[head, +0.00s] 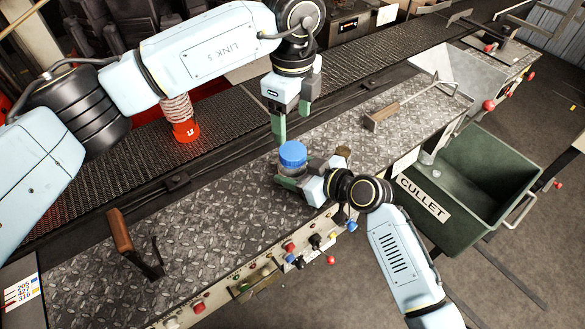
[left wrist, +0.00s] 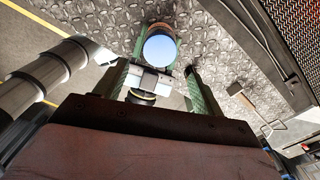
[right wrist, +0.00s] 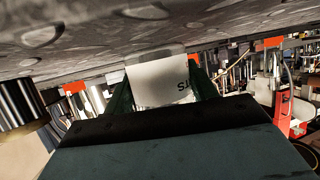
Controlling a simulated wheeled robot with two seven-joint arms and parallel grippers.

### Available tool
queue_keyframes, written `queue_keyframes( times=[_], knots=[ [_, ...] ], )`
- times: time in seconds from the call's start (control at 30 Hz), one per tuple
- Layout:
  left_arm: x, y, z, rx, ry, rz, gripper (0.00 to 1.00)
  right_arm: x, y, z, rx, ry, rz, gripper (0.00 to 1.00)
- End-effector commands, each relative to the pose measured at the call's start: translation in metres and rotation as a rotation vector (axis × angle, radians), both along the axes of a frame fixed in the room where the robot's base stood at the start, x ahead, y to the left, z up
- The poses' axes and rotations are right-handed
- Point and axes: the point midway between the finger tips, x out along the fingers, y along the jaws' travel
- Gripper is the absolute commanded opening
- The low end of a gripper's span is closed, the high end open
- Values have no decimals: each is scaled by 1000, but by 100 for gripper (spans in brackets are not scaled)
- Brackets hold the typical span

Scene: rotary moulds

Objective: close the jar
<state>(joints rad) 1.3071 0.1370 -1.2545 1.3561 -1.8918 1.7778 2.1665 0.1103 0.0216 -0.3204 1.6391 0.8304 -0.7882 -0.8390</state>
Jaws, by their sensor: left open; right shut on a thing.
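A jar (head: 291,170) stands on the diamond-plate bench top, with a blue lid (head: 292,152) on its mouth. I cannot tell how tightly the lid sits. My right gripper (head: 288,182) is low beside the bench surface and shut on the jar's body. In the right wrist view the jar's white label (right wrist: 160,82) shows between the fingers, its lettering partly cut off. My left gripper (head: 292,122) is open and empty, pointing down above the lid.
A wooden-handled tool (head: 122,232) lies at the bench's left. A wooden block with a metal handle (head: 383,117) lies to the right of the jar. A green cullet bin (head: 480,165) stands right of the bench. Knobs line the front panel (head: 290,252). A mesh conveyor (head: 345,68) runs behind.

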Motion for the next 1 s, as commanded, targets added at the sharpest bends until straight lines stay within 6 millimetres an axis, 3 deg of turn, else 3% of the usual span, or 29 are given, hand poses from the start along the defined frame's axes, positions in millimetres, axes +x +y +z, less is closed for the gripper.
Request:
queue_keyframes(
  times=[0.17,0.6,1.0],
  knots=[
    [0,0,-13,0,2,-1,69,0,0,0,0,0,0,0],
    [0,0,-73,1,1,-1,69,0,0,0,0,0,0,0],
    [0,0,-80,0,0,-1,69,0,0,0,0,0,0,0]
  ],
)
